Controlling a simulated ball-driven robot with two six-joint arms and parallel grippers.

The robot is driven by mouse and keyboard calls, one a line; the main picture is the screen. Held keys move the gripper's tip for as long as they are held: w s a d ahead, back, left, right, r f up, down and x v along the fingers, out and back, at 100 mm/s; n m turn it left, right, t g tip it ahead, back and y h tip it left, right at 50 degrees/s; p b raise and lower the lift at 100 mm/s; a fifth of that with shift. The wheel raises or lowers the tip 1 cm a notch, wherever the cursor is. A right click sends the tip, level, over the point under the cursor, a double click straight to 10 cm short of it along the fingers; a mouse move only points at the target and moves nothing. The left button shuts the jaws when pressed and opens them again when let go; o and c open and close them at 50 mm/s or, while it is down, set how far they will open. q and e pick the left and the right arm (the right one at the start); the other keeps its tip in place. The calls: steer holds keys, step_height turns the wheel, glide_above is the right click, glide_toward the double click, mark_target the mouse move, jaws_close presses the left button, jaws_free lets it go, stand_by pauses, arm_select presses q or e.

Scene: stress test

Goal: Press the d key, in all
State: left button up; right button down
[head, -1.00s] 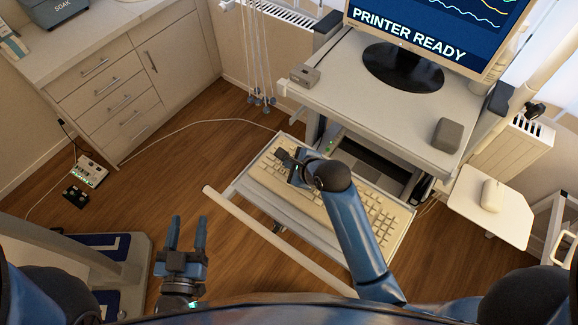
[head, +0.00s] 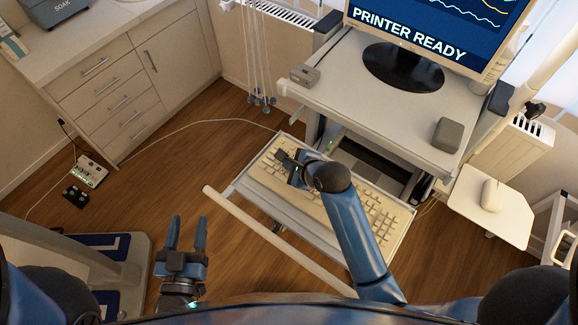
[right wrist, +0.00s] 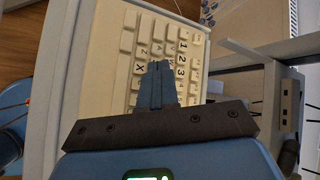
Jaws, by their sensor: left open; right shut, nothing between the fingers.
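The beige keyboard (head: 384,212) lies on a pull-out tray below the desk, and its left end also shows in the right wrist view (right wrist: 98,62). My right gripper (head: 281,156) is over the left part of the keyboard, pointing down, shut and empty. In the right wrist view its closed fingertips (right wrist: 159,66) are among the letter keys, near the X key (right wrist: 139,69) and the number keys. I cannot pick out the d key; the fingers hide some keys. I cannot tell whether the tips touch a key. My left gripper (head: 186,236) is open and empty above the floor.
The keyboard tray has a pale rail (head: 262,236) along its front. Above it is the desk with a monitor (head: 430,30) reading "PRINTER READY" and a small grey box (head: 448,134). A mouse (head: 491,195) sits on a side shelf. Drawers (head: 110,85) stand at left.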

steer(key=shift+r, duration=0.15)
steer(key=shift+r+p, duration=0.55)
steer(key=shift+p, duration=0.4)
steer(key=shift+r, duration=0.15)
step_height(320, 180, up, 3)
steer(key=p, duration=0.3)
steer(key=shift+r+p, duration=0.7)
steer(key=shift+r, duration=0.2)
steer(key=shift+s+f, duration=0.1)
